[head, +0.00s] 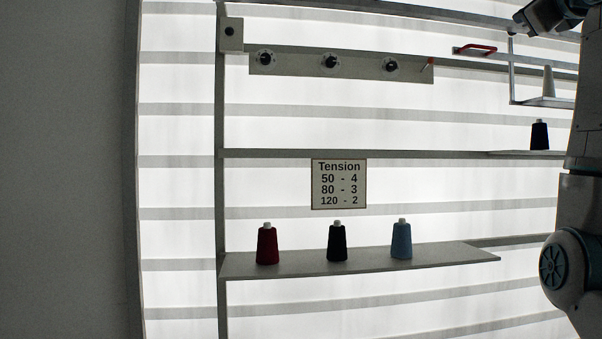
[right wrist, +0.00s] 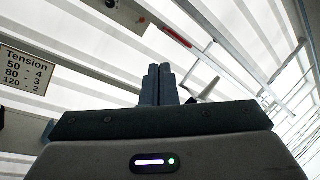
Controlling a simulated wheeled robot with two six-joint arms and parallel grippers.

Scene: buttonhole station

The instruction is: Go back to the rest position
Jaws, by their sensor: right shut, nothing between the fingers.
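My right gripper (right wrist: 159,84) shows in the right wrist view with its two dark fingers pressed together and nothing between them. It points up toward the striped bright wall and stands clear of the rails. In the head view my right arm rises along the right edge, and its dark wrist end reaches in at the top right corner, partly cut off. My left gripper is in neither view.
A shelf (head: 350,263) holds a red spool (head: 267,245), a black spool (head: 337,243) and a blue spool (head: 401,240). Above are a tension sign (head: 339,184) and a dial panel (head: 297,64). A red handle (head: 475,48) and a dark spool (head: 539,135) are near my right arm.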

